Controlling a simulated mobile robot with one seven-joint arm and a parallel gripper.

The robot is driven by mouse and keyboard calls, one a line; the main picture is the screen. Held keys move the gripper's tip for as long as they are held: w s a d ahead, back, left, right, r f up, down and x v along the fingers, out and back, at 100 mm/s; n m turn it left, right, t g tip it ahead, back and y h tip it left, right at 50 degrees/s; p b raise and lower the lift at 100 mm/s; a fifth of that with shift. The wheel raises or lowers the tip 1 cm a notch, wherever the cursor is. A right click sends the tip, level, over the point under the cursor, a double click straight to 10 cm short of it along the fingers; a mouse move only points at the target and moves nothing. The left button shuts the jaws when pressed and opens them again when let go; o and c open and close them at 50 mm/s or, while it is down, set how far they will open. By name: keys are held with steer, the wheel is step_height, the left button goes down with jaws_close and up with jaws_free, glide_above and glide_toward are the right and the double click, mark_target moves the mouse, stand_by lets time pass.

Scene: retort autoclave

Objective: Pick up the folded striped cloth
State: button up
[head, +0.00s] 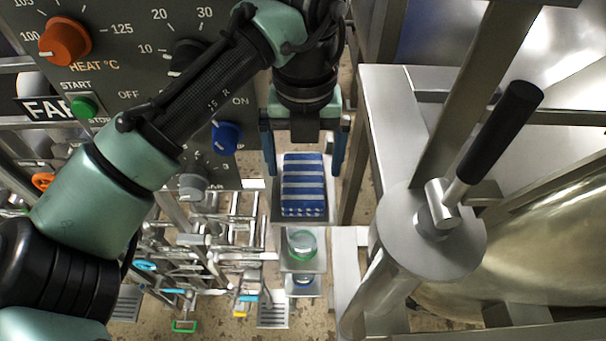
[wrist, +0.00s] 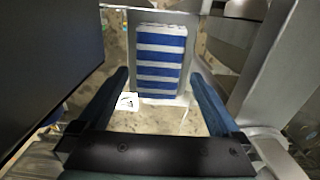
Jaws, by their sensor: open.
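The folded cloth (head: 303,186) has blue and white stripes and lies on a small metal shelf (head: 287,219) in the middle of the head view. In the wrist view the cloth (wrist: 161,62) is at the top centre, beyond the fingertips. My gripper (head: 304,172) is open and empty, its two blue fingers spread to either side of the cloth's far end in the head view. In the wrist view my gripper (wrist: 159,80) has its fingers left and right of the cloth, with a gap on each side. Whether the fingers are level with the cloth is unclear.
A control panel (head: 120,70) with knobs stands close on the left. A metal frame (head: 385,110) and a round plate with a black-handled lever (head: 500,130) stand on the right. A clear, green-rimmed jar (head: 302,243) sits on a lower shelf in front of the cloth.

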mark_target(303, 176)
steer(key=shift+w+a+f+p, duration=0.1)
steer(key=shift+f+p, duration=0.35)
steer(key=shift+f, duration=1.35)
steer(key=c, duration=1.2)
